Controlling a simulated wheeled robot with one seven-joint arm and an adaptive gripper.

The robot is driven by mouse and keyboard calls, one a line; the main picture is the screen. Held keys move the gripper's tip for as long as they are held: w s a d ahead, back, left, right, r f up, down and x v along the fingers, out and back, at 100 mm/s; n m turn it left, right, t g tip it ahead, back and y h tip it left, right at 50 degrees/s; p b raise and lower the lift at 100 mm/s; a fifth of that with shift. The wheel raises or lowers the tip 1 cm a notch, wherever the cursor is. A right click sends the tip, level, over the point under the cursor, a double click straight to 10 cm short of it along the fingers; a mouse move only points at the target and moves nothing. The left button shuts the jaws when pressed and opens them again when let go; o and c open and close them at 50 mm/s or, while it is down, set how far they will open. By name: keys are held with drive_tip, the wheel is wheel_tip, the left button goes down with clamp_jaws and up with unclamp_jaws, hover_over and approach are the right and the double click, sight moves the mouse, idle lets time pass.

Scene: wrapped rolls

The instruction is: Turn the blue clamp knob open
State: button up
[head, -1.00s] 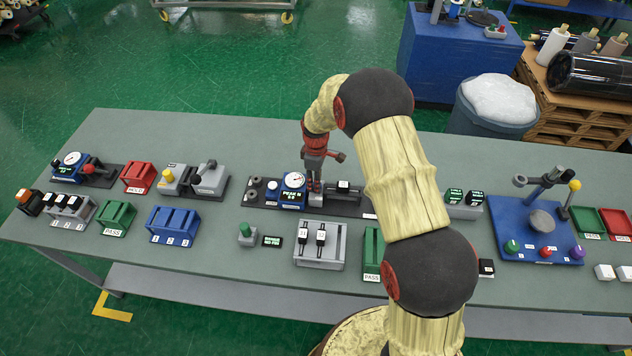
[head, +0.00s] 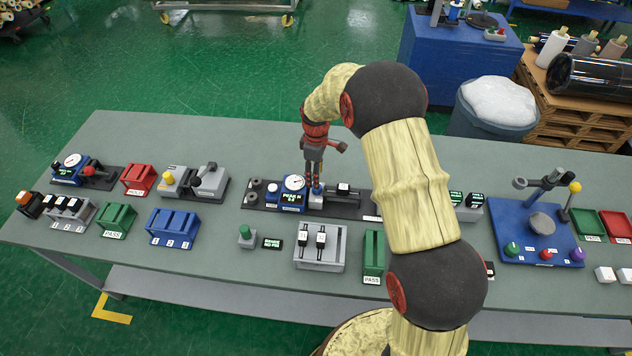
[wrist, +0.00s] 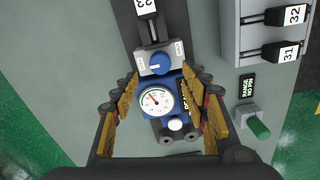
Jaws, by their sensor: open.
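The blue clamp knob (wrist: 155,66) sits on a pale grey clamp block (wrist: 145,58) in the wrist view, with a label at each side. In the head view the clamp block (head: 316,202) stands right of a blue gauge unit (head: 292,190), and my gripper covers part of its top. My gripper (head: 315,184) points down above the block. In the wrist view my gripper (wrist: 157,82) is open, its two fingers spread either side of the gauge (wrist: 157,101), with the knob just beyond the fingertips. Nothing is between the fingers; I cannot tell the exact height gap.
A slide with a black numbered block (wrist: 146,10) adjoins the clamp block. A grey holder with two black pieces (head: 320,245), a green button (head: 246,236) and a green PASS bin (head: 373,255) stand nearer the front edge. Bare table lies behind the fixture.

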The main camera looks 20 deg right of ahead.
wheel_tip(320, 180, up, 7)
drive_tip(key=shift+f, duration=0.2)
idle(0.6)
drive_tip(key=s+r+m+t+b, duration=0.2)
drive_tip(key=s+r+m+b, duration=0.1)
drive_tip(key=s, duration=0.8)
drive_tip(key=s+r+m+t+b, duration=0.1)
drive_tip(key=s+r+m+b, duration=0.3)
drive_tip(key=s, duration=0.8)
drive_tip(key=s+r+m+t+b, duration=0.2)
drive_tip(key=s+r+m+b, duration=0.2)
drive_tip(key=s, duration=0.7)
wheel_tip(320, 180, up, 2)
drive_tip(key=shift+s+r+t, duration=0.15)
drive_tip(key=shift+s+t, duration=0.15)
drive_tip(key=shift+s, duration=0.05)
